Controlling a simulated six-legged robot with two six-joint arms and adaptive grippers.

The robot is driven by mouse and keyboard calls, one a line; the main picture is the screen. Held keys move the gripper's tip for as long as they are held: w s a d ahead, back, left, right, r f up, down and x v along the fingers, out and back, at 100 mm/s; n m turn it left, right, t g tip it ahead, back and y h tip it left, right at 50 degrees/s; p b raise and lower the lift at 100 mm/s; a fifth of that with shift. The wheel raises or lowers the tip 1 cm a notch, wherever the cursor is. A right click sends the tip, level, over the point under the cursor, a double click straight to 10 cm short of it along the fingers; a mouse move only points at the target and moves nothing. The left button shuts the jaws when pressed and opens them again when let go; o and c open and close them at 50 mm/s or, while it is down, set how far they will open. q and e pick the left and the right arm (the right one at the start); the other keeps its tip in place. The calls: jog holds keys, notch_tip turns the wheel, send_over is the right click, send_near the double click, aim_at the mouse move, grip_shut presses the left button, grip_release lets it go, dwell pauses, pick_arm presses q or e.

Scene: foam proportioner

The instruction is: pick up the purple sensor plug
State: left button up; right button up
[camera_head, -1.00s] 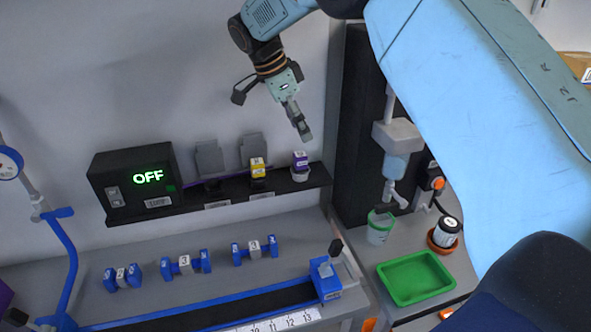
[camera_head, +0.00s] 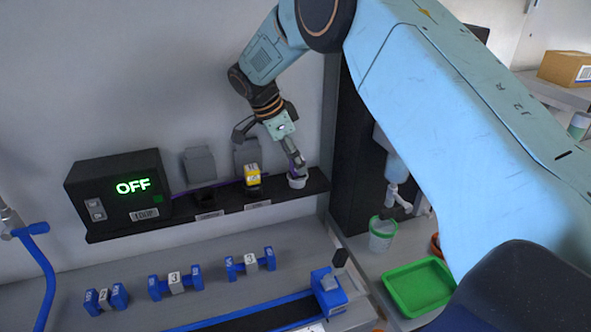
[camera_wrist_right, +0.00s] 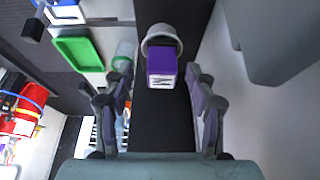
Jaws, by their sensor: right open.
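The purple sensor plug (camera_wrist_right: 161,66) stands in a round grey holder (camera_wrist_right: 160,37) on the black shelf. In the right wrist view it lies between the two fingers of my open right gripper (camera_wrist_right: 158,100), with a gap on each side. In the head view my right gripper (camera_head: 298,172) reaches down over the plug and hides most of it; the grey holder (camera_head: 297,183) shows beneath. The yellow plug (camera_head: 252,175) stands to the left on the same shelf. My left gripper is not in view.
The black shelf (camera_head: 225,205) carries a box (camera_head: 118,190) with a green OFF display. Grey flat plates (camera_head: 199,163) stand against the wall. Below are several blue dumbbell-shaped pieces (camera_head: 174,283) and a blue rail. A green tray (camera_head: 418,287) and a green-rimmed cup (camera_head: 382,235) stand at right.

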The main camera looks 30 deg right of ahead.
jog(key=shift+d+f, duration=0.7)
jog(key=shift+f, duration=0.25)
jog(key=shift+s+a+r, duration=0.1)
jog(key=shift+c, duration=0.2)
jog(key=shift+a+r, duration=0.1)
jog(key=shift+a, duration=0.15)
jog(key=c, duration=0.3)
jog(key=shift+d, duration=0.2)
jog(key=c, duration=0.5)
grip_shut()
